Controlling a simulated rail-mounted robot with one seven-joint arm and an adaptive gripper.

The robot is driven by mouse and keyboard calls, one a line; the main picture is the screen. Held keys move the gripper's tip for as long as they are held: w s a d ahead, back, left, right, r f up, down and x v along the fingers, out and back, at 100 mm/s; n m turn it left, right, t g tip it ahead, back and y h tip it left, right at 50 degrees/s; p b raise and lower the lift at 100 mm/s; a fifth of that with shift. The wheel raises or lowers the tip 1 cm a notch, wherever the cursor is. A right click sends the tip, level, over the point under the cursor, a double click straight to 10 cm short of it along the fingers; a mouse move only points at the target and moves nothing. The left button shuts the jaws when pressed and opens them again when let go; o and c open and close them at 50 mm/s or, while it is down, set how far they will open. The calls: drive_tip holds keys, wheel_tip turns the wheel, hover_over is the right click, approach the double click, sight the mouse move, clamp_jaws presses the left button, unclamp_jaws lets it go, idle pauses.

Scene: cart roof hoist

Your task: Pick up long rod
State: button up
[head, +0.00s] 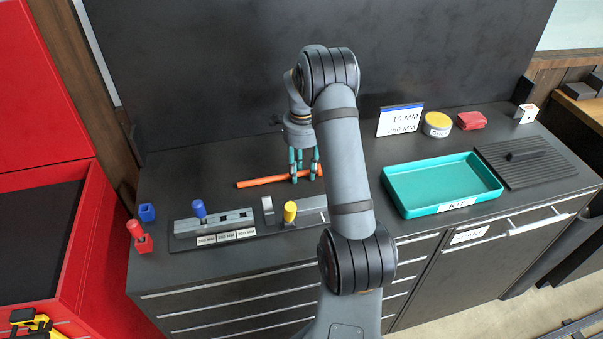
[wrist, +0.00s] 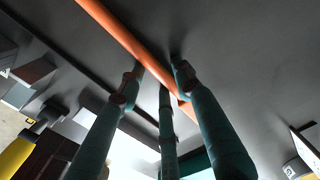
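The long rod (head: 262,182) is a thin orange bar lying on the dark worktop, behind the grey slotted rack. My gripper (head: 304,176) points down over its right part, with teal fingers on both sides of it. In the wrist view the rod (wrist: 120,35) runs from the upper left to the centre. The fingers of my gripper (wrist: 158,75) straddle it, with their tips close to its sides. I cannot tell whether they touch it. The rod's far right portion is partly hidden by the fingers.
The rack (head: 215,225) in front holds a blue peg (head: 199,208) and a yellow peg (head: 290,210). A teal tray (head: 443,184) is to the right, with a sign (head: 400,120) and a round tin (head: 437,124) behind it. A dark panel rises behind the worktop.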

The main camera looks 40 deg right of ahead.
clamp_jaws()
drive_tip(key=shift+r, duration=0.1)
idle(0.5)
